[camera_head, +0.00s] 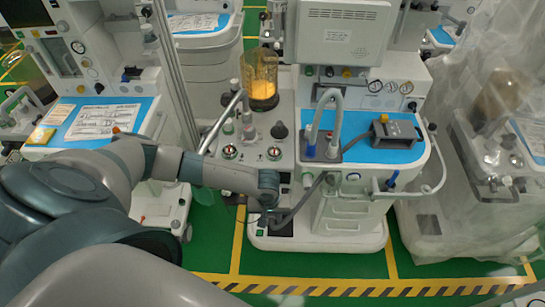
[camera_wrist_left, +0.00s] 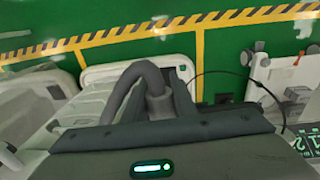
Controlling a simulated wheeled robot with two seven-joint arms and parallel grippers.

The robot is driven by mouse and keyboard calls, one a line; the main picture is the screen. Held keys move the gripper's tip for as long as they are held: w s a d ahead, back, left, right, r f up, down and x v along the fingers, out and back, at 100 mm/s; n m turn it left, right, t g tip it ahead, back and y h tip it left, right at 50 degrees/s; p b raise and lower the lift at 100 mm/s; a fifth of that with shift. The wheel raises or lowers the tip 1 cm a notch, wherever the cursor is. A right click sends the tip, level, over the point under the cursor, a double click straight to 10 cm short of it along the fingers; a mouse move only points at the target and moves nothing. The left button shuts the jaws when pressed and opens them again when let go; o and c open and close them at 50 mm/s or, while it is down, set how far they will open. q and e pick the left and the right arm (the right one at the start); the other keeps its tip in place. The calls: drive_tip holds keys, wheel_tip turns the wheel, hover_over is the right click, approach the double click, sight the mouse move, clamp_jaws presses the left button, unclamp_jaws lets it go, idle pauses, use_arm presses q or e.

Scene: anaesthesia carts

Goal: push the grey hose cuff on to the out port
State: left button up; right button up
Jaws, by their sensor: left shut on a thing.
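My left gripper (camera_head: 267,203) is at the front of the middle anaesthesia cart, low at its left side, seen from behind my forearm. The grey hose (camera_head: 298,208) runs from beside it in a curve up toward the cart's worktop. In the left wrist view the hose (camera_wrist_left: 122,90) arches to a thicker grey cuff (camera_wrist_left: 159,104) at the gripper, which is shut on it.
The middle cart has a blue worktop (camera_head: 380,150) with a grey device (camera_head: 394,133) on it. Another grey hose loop (camera_head: 325,105) stands above the worktop. A plastic-covered cart (camera_head: 490,165) is at the right. Green floor (camera_head: 315,273) with striped tape lies in front.

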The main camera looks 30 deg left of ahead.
use_arm(q)
drive_tip(key=shift+r, duration=0.15)
drive_tip(key=shift+w+a, duration=0.2)
drive_tip(key=shift+w, duration=0.05)
drive_tip(key=shift+w+a+b, duration=0.2)
drive_tip(key=shift+w+a, duration=0.25)
drive_tip(key=shift+w, duration=0.3)
drive_tip(key=shift+w+a+b, duration=0.15)
drive_tip(key=shift+w+a, duration=0.3)
drive_tip(key=shift+w, duration=0.25)
drive_tip(key=shift+w+a+b, duration=0.2)
drive_tip(key=shift+w+a, duration=0.25)
drive_tip(key=shift+w, duration=0.3)
use_arm(e)
drive_tip(key=shift+d+f, duration=0.2)
drive_tip(key=shift+f, duration=0.2)
use_arm(q)
drive_tip(key=shift+p, duration=0.35)
use_arm(e)
drive_tip(key=shift+a+r, duration=0.15)
drive_tip(key=shift+r, duration=0.2)
use_arm(q)
drive_tip(key=shift+p, duration=0.85)
use_arm(e)
drive_tip(key=shift+r, duration=0.85)
use_arm(q)
drive_tip(key=shift+w+a, duration=0.1)
drive_tip(key=shift+w, duration=0.1)
use_arm(e)
drive_tip(key=shift+f, duration=0.1)
